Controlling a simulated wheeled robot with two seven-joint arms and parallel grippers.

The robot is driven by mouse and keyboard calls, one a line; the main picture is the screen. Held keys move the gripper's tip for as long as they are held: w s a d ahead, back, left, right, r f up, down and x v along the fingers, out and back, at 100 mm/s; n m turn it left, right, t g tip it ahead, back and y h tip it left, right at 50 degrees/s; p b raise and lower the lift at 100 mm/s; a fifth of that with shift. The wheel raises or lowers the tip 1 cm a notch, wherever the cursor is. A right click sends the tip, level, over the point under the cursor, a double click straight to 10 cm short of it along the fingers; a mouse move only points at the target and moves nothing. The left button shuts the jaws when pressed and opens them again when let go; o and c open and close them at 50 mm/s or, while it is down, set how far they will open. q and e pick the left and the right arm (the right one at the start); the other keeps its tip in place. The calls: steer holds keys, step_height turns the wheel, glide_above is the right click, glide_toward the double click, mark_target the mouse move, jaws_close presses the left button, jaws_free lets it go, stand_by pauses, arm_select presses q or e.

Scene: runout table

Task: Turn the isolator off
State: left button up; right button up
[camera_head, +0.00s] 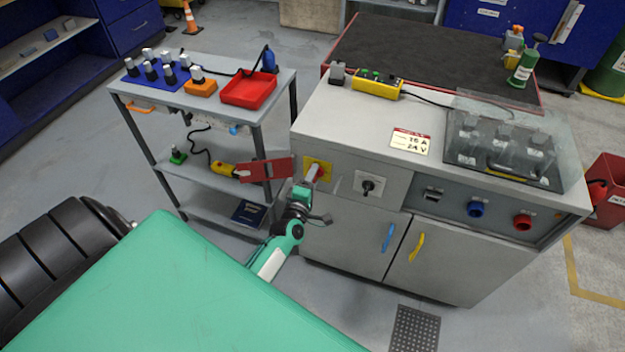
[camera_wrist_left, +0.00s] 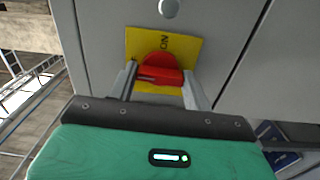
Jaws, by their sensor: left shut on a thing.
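The isolator is a red rotary handle (camera_wrist_left: 160,74) on a yellow plate (camera_wrist_left: 138,42) on the grey cabinet front. The plate also shows in the head view (camera_head: 319,162). The handle's bar lies roughly across that picture. My left gripper (camera_wrist_left: 160,86) is at the isolator, with one finger on each side of the handle, shut on it. It also shows in the head view (camera_head: 310,180), where it hides part of the handle. My right gripper is not in view.
A black switch (camera_head: 369,187) is just right of the isolator. A red panel (camera_head: 266,169) is close on its left, beside the grey shelf trolley (camera_head: 285,80). Blue (camera_head: 388,238) and yellow (camera_head: 416,247) door handles are below right. Clear covers (camera_head: 505,145) stand on top.

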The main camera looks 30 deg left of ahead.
arm_select(q)
steer(key=shift+f, duration=0.1)
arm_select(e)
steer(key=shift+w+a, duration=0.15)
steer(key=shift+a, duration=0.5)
arm_select(q)
steer(key=o, duration=0.9)
steer(key=shift+o, duration=0.4)
steer(key=b+v, duration=0.1)
steer(key=v, duration=1.3)
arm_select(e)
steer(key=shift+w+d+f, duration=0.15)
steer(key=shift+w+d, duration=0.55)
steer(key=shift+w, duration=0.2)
arm_select(q)
steer(key=shift+w+d, duration=0.1)
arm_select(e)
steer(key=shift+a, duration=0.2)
